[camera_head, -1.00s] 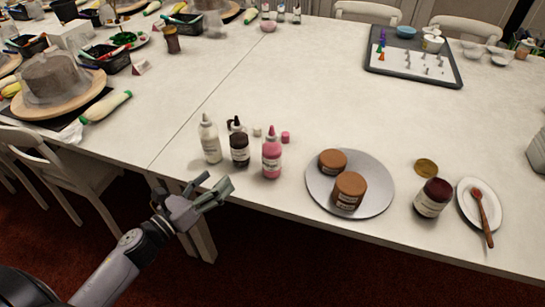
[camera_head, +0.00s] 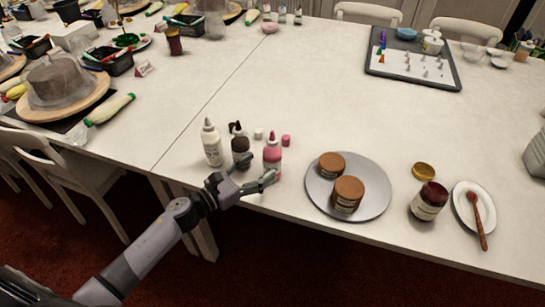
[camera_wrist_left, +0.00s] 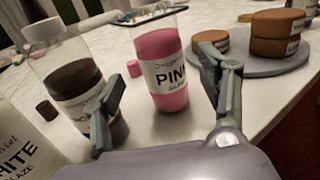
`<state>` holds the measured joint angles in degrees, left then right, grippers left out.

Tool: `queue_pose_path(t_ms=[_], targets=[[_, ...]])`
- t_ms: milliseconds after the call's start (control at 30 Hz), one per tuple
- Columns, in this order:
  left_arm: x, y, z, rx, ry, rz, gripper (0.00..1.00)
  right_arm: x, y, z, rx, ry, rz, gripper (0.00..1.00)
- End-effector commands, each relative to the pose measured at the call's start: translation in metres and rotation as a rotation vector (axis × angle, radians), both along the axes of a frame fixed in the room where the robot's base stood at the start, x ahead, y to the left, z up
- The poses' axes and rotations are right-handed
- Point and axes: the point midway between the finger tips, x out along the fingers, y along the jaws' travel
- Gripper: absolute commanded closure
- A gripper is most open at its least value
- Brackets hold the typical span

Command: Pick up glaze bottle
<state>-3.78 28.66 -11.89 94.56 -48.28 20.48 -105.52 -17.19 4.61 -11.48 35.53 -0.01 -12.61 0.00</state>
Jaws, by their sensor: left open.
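Three glaze bottles stand upright near the table's front edge: a white one (camera_head: 212,146), a dark brown one (camera_head: 240,148) and a pink one (camera_head: 272,154). My left gripper (camera_head: 264,174) is open at the front of the pink bottle. In the left wrist view, the pink bottle (camera_wrist_left: 162,72) stands between the open fingers (camera_wrist_left: 173,78), with space visible on both sides. The dark bottle (camera_wrist_left: 72,72) is behind the left finger, and part of the white bottle (camera_wrist_left: 18,140) shows at the left edge. My right gripper is not in view.
A dark red jar (camera_head: 428,201) and a white saucer with a spoon (camera_head: 466,208) stand farther right. Small caps, including a pink one (camera_head: 286,140), lie behind the bottles. The table's middle is clear.

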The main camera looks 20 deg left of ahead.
Motion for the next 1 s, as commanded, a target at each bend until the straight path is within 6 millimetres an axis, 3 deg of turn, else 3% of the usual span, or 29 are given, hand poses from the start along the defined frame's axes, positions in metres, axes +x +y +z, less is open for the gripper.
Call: queue_pose_path(t_ms=[400,733,1000], targets=[[0.04,-0.027,0.005,-0.001,0.0,0.002,0.32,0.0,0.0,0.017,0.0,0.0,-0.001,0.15],[0.045,-0.031,0.003,0.0,0.001,0.001,0.32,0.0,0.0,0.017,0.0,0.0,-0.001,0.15],[0.045,-0.031,0.003,-0.001,0.001,0.001,0.51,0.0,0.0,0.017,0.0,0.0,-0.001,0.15]])
